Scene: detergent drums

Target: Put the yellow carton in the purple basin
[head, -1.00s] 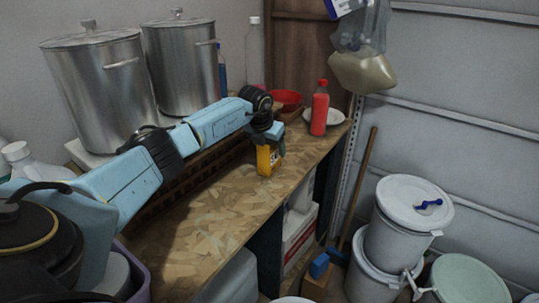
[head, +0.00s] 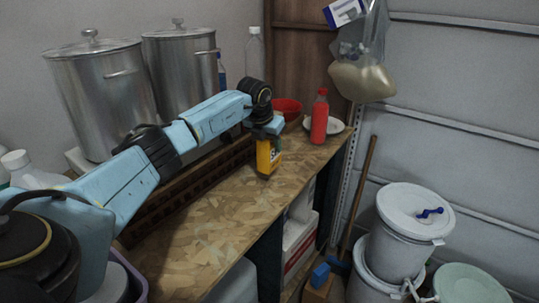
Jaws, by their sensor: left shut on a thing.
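The yellow carton (head: 268,157) is upright at the wooden worktop, held in my left gripper (head: 267,133). The gripper is shut on its upper part, and the fingertips are partly hidden. The carton's base looks close to the worktop; I cannot tell for sure whether it touches. A purple basin (head: 132,268) shows only as a bit of rim at the lower left, mostly hidden behind my left arm and cut by the frame. My right gripper is not in view.
Two steel pots (head: 100,100) stand behind my left arm. A red bottle (head: 319,118), a white plate (head: 336,127) and a red bowl (head: 287,108) are beyond the carton. The worktop (head: 205,235) is bare in front. White buckets (head: 402,245) stand at the right.

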